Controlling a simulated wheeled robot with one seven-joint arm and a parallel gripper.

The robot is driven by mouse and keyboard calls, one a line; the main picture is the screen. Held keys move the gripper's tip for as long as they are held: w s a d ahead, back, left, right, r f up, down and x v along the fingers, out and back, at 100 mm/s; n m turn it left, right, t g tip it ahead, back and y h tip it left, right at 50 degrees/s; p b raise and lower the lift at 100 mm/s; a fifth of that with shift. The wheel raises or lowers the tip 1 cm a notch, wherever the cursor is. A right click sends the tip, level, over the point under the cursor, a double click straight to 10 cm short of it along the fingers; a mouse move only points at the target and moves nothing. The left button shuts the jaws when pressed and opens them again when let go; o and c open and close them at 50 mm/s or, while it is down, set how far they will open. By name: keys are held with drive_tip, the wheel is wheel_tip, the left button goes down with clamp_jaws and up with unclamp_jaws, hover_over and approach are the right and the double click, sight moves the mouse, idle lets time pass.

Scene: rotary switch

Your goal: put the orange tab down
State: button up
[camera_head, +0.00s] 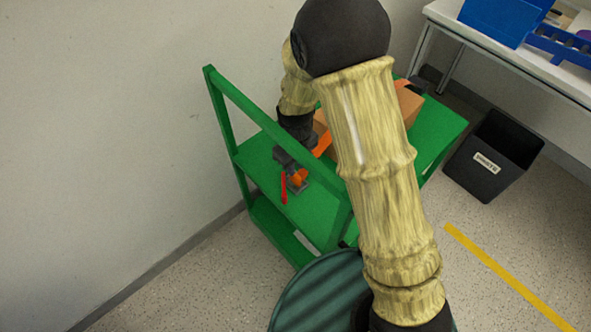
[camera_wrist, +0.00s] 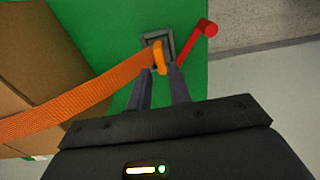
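The orange tab (camera_wrist: 160,57) stands on a grey housing (camera_wrist: 163,37) on the green cart in the wrist view. It also shows as a small orange patch (camera_head: 298,179) in the head view. A red lever (camera_wrist: 197,41) sticks out at the right of the housing, and it shows in the head view (camera_head: 284,187) too. My gripper (camera_wrist: 160,69) has its two fingertips a little apart, one on each side of the tab's near end. I cannot tell whether they press on it. In the head view my gripper (camera_head: 290,163) is just above the tab.
A cardboard box (camera_wrist: 57,62) with an orange strap (camera_wrist: 75,104) lies left of the housing. The green cart (camera_head: 318,210) has a raised rail (camera_head: 255,112) by the wall. A black bin (camera_head: 491,160) and a white table (camera_head: 500,45) stand at the right.

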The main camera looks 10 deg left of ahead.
wheel_tip(320, 180, up, 6)
drive_tip(key=p, duration=0.1)
drive_tip(key=shift+r, duration=0.25)
idle(0.5)
drive_tip(key=s+d+r+m+t, duration=0.1)
drive_tip(key=s+d+r+m, duration=0.1)
drive_tip(key=d, duration=0.5)
drive_tip(key=s+d+r+m, duration=0.3)
drive_tip(key=d+m, duration=0.1)
drive_tip(key=d, duration=0.3)
drive_tip(key=s+d+r+m+t, duration=0.1)
drive_tip(key=s+d+r+m, duration=0.2)
drive_tip(key=d, duration=0.4)
drive_tip(key=shift+s+r+m+t, duration=0.25)
drive_tip(key=shift+r+m+t, duration=0.05)
drive_tip(key=w+p+v, duration=0.2)
drive_tip(key=p+v, duration=0.8)
drive_tip(key=w+r+p+v, duration=0.1)
drive_tip(key=w+p+v, duration=0.1)
drive_tip(key=p+v, duration=0.8)
drive_tip(key=shift+w+p, duration=0.25)
drive_tip(key=shift+p, duration=0.1)
